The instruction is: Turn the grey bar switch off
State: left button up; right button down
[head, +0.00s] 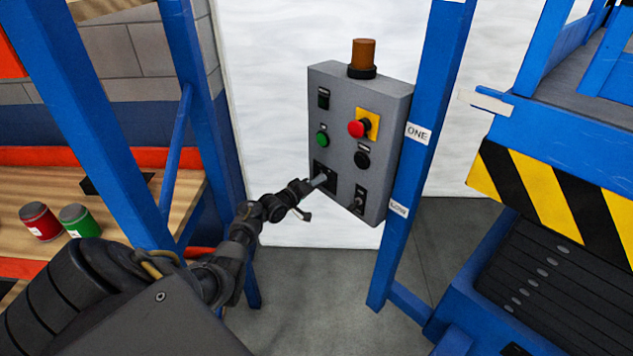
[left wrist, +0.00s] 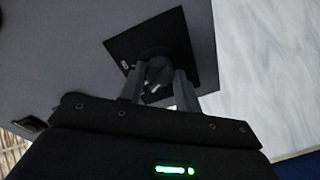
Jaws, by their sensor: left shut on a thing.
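The grey control box (head: 343,145) is fixed to a blue post. The grey bar switch (head: 319,180) sits on a black square plate at the box's lower left. My left gripper (head: 311,185) reaches it from the lower left, its fingers shut on the bar. In the left wrist view the rounded grey switch (left wrist: 158,70) shows between the two fingers (left wrist: 160,90), in front of its black plate (left wrist: 188,50). The fingers hide part of the bar, and I cannot clearly read its position marks. My right gripper is not in view.
The box also carries a green button (head: 322,139), a red button (head: 357,129) on yellow, a black knob (head: 362,159), a toggle switch (head: 359,202) and an orange lamp (head: 363,55). Blue posts (head: 418,140) flank the area. Cans (head: 40,222) stand on the wooden shelf at left.

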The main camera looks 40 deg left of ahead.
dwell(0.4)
pick_arm(q)
jog(key=o, duration=1)
jog(key=shift+c, duration=0.2)
jog(key=s+a, duration=0.1)
jog(key=s, duration=0.9)
jog(key=shift+s+r, duration=0.35)
jog(key=shift+s, duration=0.05)
